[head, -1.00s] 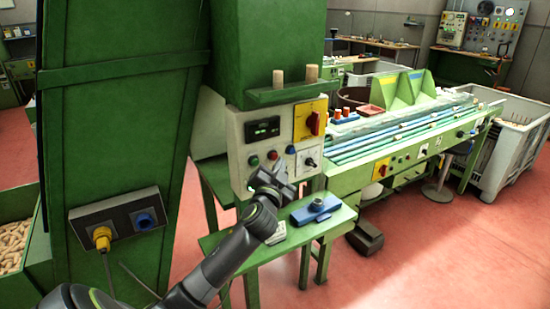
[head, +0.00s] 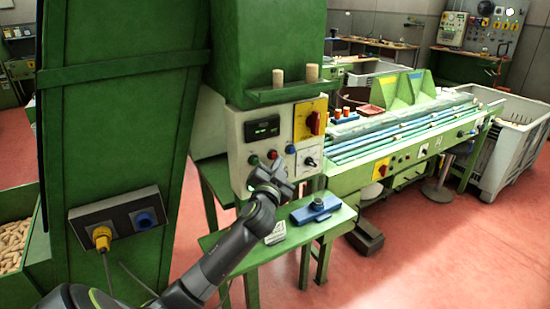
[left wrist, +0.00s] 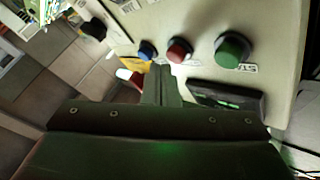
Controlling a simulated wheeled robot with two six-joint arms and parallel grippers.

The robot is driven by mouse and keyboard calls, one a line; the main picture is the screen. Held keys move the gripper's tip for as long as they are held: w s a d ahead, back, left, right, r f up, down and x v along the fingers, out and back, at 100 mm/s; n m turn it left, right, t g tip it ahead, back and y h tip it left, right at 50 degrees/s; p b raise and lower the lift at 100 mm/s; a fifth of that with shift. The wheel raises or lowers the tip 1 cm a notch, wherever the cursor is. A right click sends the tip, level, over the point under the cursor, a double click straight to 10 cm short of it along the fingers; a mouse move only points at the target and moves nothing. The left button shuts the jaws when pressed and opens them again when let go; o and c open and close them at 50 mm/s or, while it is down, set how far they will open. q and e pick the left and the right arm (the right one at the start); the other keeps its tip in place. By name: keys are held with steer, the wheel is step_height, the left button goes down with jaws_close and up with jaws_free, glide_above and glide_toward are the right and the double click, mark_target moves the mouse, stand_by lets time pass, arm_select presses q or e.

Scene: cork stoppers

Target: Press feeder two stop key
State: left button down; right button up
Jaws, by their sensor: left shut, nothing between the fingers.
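A pale control box (head: 237,140) hangs under the green machine and carries a row of a green button (head: 253,160), a red button (head: 272,155) and a blue button (head: 290,149). My left gripper (head: 277,166) is shut and empty, just in front of the box and below the red button. In the left wrist view its fingertips (left wrist: 160,70) lie near the red button (left wrist: 179,50), between it and the blue button (left wrist: 148,50). The green button (left wrist: 232,51) is to their right. I cannot tell whether the tips touch anything. Labels are too small to read fully. My right gripper is out of view.
A red and yellow switch (head: 314,122), a black rotary knob (head: 311,161) and a dark display (head: 262,128) share the box. A green bench (head: 335,222) with a blue device (head: 315,209) stands below. A cork shelf (head: 290,94) juts out above.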

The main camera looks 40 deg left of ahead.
arm_select(q)
steer(key=shift+w+a, duration=0.2)
steer(key=shift+a, duration=0.3)
stand_by(0.8)
steer(key=shift+d, duration=0.1)
steer(key=shift+s+d, duration=0.3)
steer(key=shift+d, duration=0.4)
steer(key=shift+s+d+p, duration=0.15)
steer(key=shift+s+d, duration=0.2)
steer(key=shift+d, duration=0.4)
steer(key=shift+s+d+p, duration=0.1)
steer(key=shift+s+d, duration=0.2)
steer(key=shift+d, duration=0.5)
steer(key=shift+s+d+p, duration=0.15)
steer(key=shift+s+d, duration=0.2)
steer(key=shift+d, duration=0.4)
steer(key=shift+f, duration=0.1)
